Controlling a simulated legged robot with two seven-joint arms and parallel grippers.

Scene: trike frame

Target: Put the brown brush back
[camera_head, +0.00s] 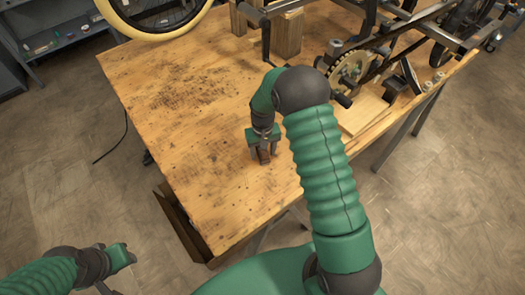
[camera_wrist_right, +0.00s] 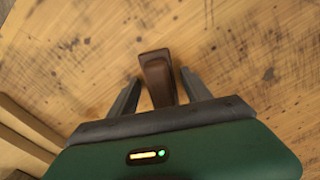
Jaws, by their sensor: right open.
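The brown brush (camera_wrist_right: 156,62) shows in the right wrist view as a smooth brown piece on the wooden table. My right gripper (camera_wrist_right: 160,80) is open, with one finger on each side of the brush and a gap to each. In the head view my right gripper (camera_head: 263,152) points down at the table near its front edge, and the brown brush (camera_head: 264,157) shows only as a small patch between the fingers. My left gripper (camera_head: 118,268) is at the lower left, off the table, away from the brush. Its finger opening is unclear.
The wooden table (camera_head: 180,120) is bare to the left of my right arm. The trike frame (camera_head: 420,20) with its chainring (camera_head: 349,70) stands at the back right. A cream-tyred wheel (camera_head: 155,30) is at the back left. Wooden blocks (camera_head: 287,35) stand at the back.

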